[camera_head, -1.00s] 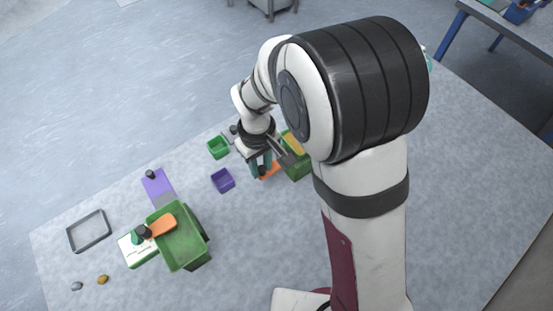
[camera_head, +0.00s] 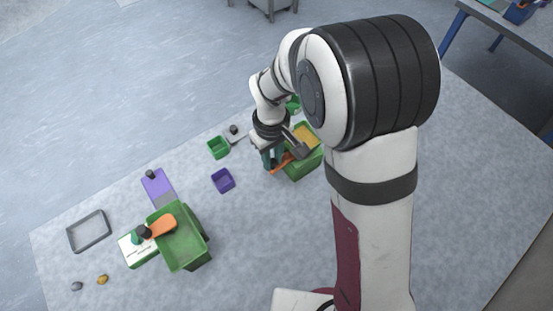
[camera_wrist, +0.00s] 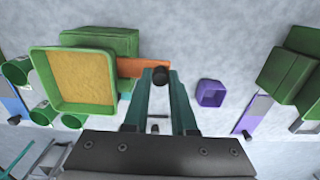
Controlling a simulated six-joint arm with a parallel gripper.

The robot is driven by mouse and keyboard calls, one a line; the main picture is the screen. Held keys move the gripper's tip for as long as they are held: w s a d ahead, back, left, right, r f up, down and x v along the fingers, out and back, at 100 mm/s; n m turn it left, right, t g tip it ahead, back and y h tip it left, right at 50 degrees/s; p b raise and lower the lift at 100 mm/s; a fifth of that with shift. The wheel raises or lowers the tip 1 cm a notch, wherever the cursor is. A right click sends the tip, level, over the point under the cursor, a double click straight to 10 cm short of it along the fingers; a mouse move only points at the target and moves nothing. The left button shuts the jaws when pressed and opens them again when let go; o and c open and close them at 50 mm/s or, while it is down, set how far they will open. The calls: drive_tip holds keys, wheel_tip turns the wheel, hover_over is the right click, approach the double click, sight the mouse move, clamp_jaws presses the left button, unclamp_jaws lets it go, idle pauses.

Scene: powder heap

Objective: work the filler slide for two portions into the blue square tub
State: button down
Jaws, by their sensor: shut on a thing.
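The filler is a green square hopper (camera_head: 306,164) with yellow powder (camera_wrist: 73,75) in it. It also shows in the wrist view (camera_wrist: 38,70). Its orange slide (camera_head: 282,164) sticks out at the hopper's side and shows in the wrist view (camera_wrist: 130,67). My gripper (camera_head: 271,161) is shut on the black knob (camera_wrist: 160,74) at the slide's end. A violet-blue square tub (camera_head: 223,181) stands on the table apart from the hopper, left of my gripper; in the wrist view the tub (camera_wrist: 211,93) is right of my fingers. Its contents are too small to tell.
A second green hopper (camera_head: 190,258) with an orange slide (camera_head: 160,226) stands at the left. A green square tub (camera_head: 217,147), a purple plate (camera_head: 157,186), a grey frame (camera_head: 72,240) and small stones lie around. Green round cups (camera_wrist: 42,113) flank the filler. The table's middle is clear.

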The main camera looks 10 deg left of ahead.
idle(0.4)
drive_tip(key=shift+s+a, duration=1.25)
idle(0.4)
drive_tip(key=shift+w+d, duration=1.25)
drive_tip(key=shift+w, duration=0.05)
drive_tip(key=c, duration=0.8)
unclamp_jaws()
